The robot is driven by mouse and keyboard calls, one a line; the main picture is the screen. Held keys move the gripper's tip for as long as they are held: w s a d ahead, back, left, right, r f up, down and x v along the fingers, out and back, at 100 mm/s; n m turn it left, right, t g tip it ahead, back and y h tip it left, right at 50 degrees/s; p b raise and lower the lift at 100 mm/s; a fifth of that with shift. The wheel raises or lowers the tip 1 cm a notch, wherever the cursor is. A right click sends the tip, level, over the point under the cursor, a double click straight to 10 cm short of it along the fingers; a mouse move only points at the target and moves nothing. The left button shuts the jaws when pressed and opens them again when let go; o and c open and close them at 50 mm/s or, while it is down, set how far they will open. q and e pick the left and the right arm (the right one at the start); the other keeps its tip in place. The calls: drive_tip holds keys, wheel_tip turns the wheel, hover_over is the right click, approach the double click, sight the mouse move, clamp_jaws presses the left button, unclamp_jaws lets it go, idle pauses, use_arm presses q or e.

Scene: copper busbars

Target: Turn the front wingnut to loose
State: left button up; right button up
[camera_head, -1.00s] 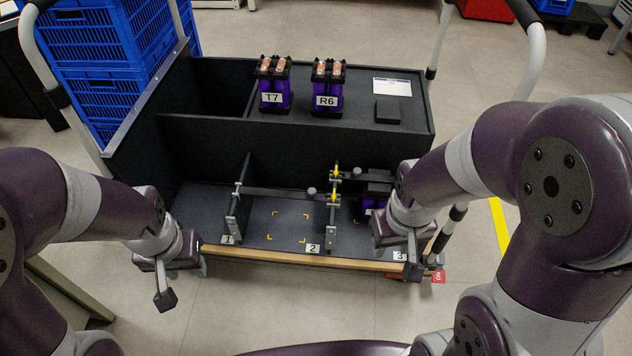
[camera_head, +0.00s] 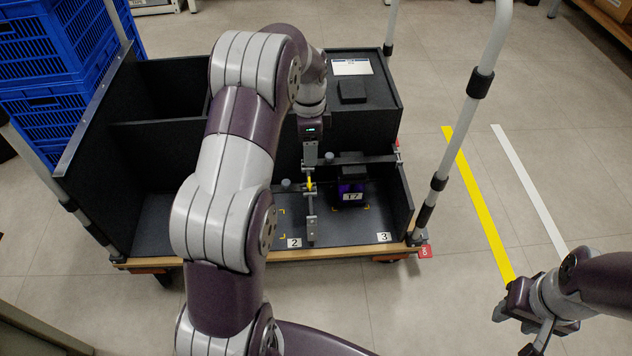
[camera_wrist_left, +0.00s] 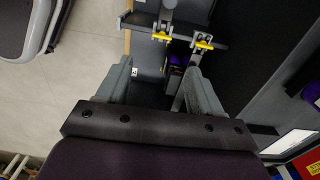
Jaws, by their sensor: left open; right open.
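The front wingnut (camera_head: 310,184) is yellow and sits on the grey clamp post between bays 2 and 3. In the left wrist view it is the left yellow wingnut (camera_wrist_left: 161,37). The rear wingnut (camera_wrist_left: 204,43) is to its right there, and my left arm appears to hide it in the head view. My left gripper (camera_head: 311,158) points down over the clamp, just behind the front wingnut. In the wrist view its jaws (camera_wrist_left: 160,68) are apart and empty, with both wingnuts beyond the fingertips. My right gripper (camera_head: 522,325) is open and empty over the floor at lower right.
A purple block (camera_head: 350,188) with a white label stands in bay 3 under a dark clamp bar. The black cart has a wooden front edge (camera_head: 345,251) and upright handles (camera_head: 468,130). Blue crates (camera_head: 45,85) stand at left.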

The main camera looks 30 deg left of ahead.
sight(309, 177)
use_arm(q)
wheel_tip(309, 177, down, 12)
drive_tip(key=b, duration=0.7)
drive_tip(key=shift+a+f, duration=0.15)
drive_tip(key=shift+f, duration=0.05)
drive_tip(key=shift+r, duration=0.1)
drive_tip(key=c, duration=1.1)
